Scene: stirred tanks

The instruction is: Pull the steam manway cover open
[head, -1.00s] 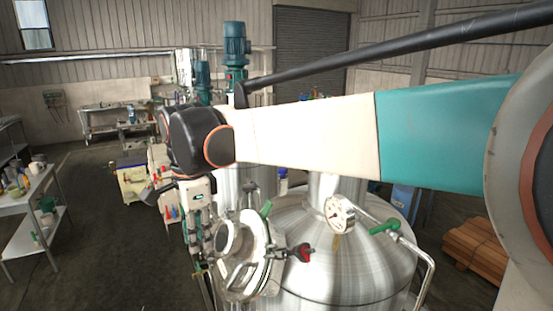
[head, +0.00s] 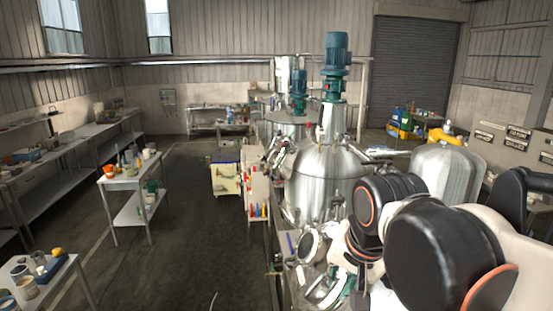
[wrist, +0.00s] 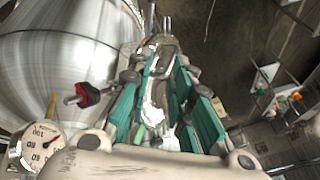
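The steam manway cover (head: 322,287) is at the bottom of the head view. It is a shiny metal fitting with a round ring at its upper left, partly cut off and partly hidden by my arm. My gripper (wrist: 166,68) has teal-lined fingers that stand apart on both sides of a silvery metal part, probably the cover's handle. Whether the pads touch it cannot be seen. In the wrist view a red knob (wrist: 87,95) sits left of the fingers, beside the steel tank (wrist: 65,65).
A dial gauge (wrist: 38,143) lies close at lower left in the wrist view. A second steel tank (head: 322,182) with a blue motor stands behind. A worktable (head: 130,183) stands at left.

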